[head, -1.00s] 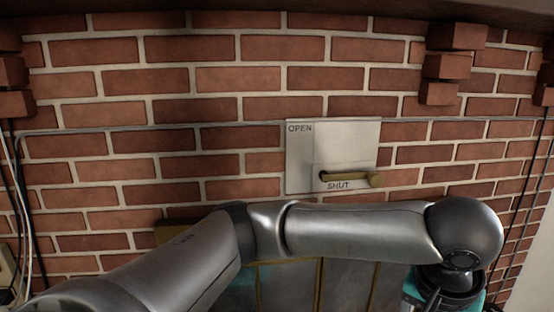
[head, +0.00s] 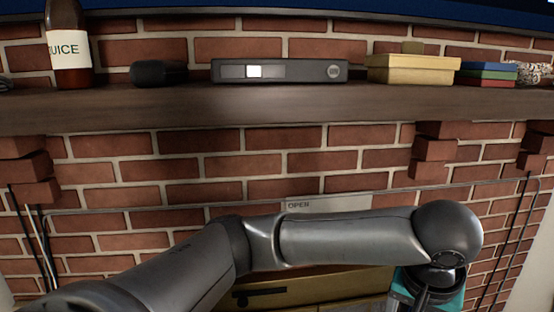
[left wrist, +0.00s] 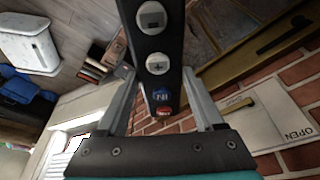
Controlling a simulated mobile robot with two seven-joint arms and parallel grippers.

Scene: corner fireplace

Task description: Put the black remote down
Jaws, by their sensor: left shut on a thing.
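The black remote (left wrist: 152,90) shows in the left wrist view, with two grey buttons and smaller blue and red ones. My left gripper (left wrist: 158,74) is shut on it, one finger on each side. In the head view my left arm crosses the lower part. The teal-marked wrist is at lower right, and the fingers and the remote are not clear there. The remote is held in the air before the brick fireplace wall. My right gripper is in neither view.
A wooden mantel shelf (head: 180,107) runs above my arm. It bears a juice bottle (head: 69,50), a dark rounded object (head: 158,73), a black box (head: 300,71), a yellow box (head: 412,70) and stacked coloured boxes (head: 487,74). An OPEN/SHUT plate (left wrist: 262,115) is on the bricks.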

